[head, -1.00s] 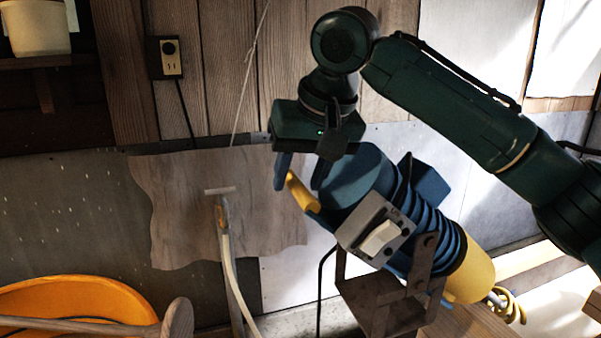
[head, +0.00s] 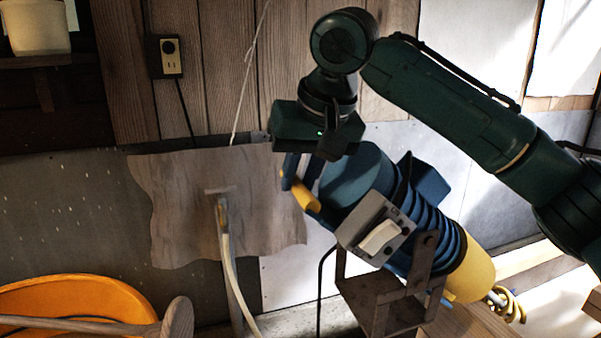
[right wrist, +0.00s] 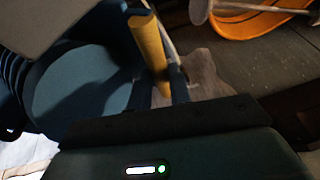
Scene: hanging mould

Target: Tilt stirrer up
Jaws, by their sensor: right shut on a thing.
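The stirrer (head: 440,238) is a blue ribbed motor body with a grey switch box (head: 381,236) and a yellow lower-right end. It lies tilted, its round blue end up and to the left, above a brown metal bracket (head: 395,300). A yellow handle (head: 300,191) sticks out at its upper left; it also shows in the right wrist view (right wrist: 148,45). My right gripper (head: 298,172) comes from above and is shut on this handle. In the right wrist view its two fingers (right wrist: 160,90) stand on either side of the handle. My left gripper is out of view.
An orange tub (head: 85,292) with a wooden-handled tool stands at the lower left. A pale hose (head: 228,262) rises in front of a ragged grey sheet (head: 180,205) on the wall. A wall outlet (head: 171,57) and a pot on a shelf (head: 38,30) are behind.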

